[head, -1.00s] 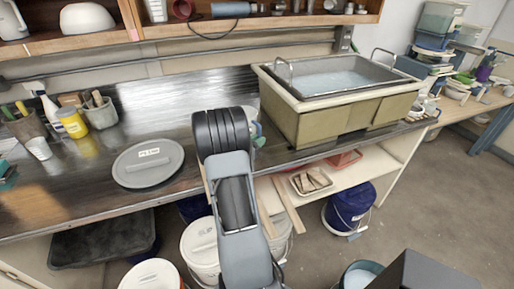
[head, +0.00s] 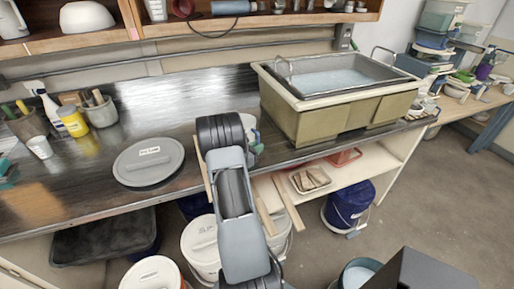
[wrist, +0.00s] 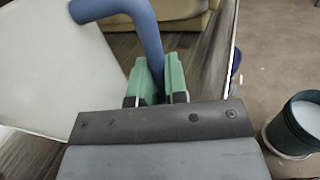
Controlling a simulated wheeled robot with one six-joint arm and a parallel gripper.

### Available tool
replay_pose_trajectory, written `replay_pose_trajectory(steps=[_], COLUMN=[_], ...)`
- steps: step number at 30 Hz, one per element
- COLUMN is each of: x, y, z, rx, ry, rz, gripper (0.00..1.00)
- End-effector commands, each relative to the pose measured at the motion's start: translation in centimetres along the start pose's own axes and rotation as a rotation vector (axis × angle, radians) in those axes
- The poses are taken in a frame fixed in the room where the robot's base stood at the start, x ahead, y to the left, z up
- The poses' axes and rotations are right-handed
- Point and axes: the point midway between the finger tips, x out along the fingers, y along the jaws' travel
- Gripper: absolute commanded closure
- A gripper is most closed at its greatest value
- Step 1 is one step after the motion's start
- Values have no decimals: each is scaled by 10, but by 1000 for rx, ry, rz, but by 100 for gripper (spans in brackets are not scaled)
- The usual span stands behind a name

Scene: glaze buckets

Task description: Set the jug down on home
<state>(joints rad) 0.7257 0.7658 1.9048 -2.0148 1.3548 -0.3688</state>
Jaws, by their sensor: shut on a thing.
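My gripper (wrist: 163,82), with green fingertips, is shut on the blue curved handle (wrist: 150,35) of the jug. The jug's broad pale body (wrist: 55,65) fills the left of the wrist view. In the head view a small part of the jug (head: 249,122) shows behind my dark wrist, above the counter left of the sink; the rest is hidden. I cannot tell whether its base touches the counter. No spot marked home can be made out.
The sink basin (head: 295,122) stands close on the right. A grey lid (head: 148,162) lies on the counter (head: 90,190) to the left. Cups and bottles stand at the far left. Buckets (head: 348,205) stand below the counter, near its front edge.

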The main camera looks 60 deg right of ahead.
Motion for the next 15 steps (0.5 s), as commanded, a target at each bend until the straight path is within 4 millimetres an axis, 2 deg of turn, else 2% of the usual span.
replay_pose_trajectory(steps=[4, 5, 6, 12, 15], x=[0, 0, 0, 0, 0], y=[0, 0, 0, 0, 0], z=[-5, -4, -3, -3, -3], rx=[0, 0, 0, -1, -1], ry=[0, 0, 0, 1, 1], rz=[0, 0, 0, 0, 0], gripper=[100, 84, 80, 61, 61])
